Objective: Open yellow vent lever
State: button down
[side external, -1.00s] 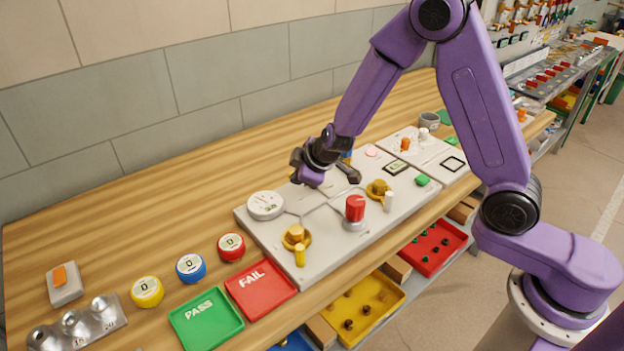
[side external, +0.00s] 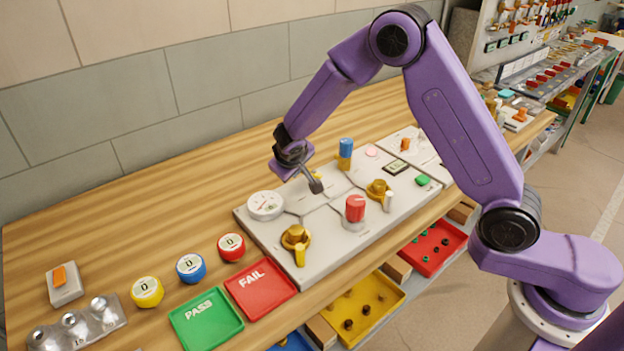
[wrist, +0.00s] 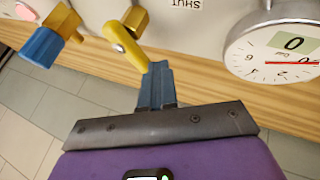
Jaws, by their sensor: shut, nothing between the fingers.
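The yellow vent lever (wrist: 124,45) shows in the wrist view as a yellow arm running from a yellow block down toward my fingertips. In the side external view only a small yellow piece (side external: 317,176) shows beside my fingers; the rest is hidden. My gripper (wrist: 157,66) is shut and empty, its fingertips at the lever's free end. I cannot tell whether they touch. In the side external view my gripper (side external: 316,187) reaches over the back of the pale panel (side external: 330,222), right of the white gauge. An upside-down SHUT label (wrist: 187,4) is near the lever.
The white gauge (side external: 265,205) is left of my gripper; its dial (wrist: 280,50) is close in the wrist view. A blue-topped valve (side external: 346,148) stands to the right. A red knob (side external: 355,208) and yellow valves (side external: 296,237) (side external: 378,188) are nearer the front. Bare wood lies behind the panel.

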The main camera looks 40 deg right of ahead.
jog(key=shift+w+d+m+g+h, duration=0.4)
jog(key=shift+m+g+h, duration=0.1)
jog(key=shift+m, duration=0.5)
jog(key=shift+w, duration=0.1)
jog(key=shift+w+d, duration=0.1)
jog(key=shift+d, duration=0.05)
jog(key=a, duration=0.4)
jog(key=shift+a, duration=0.3)
jog(key=v, duration=0.9)
jog(key=shift+r, duration=0.4)
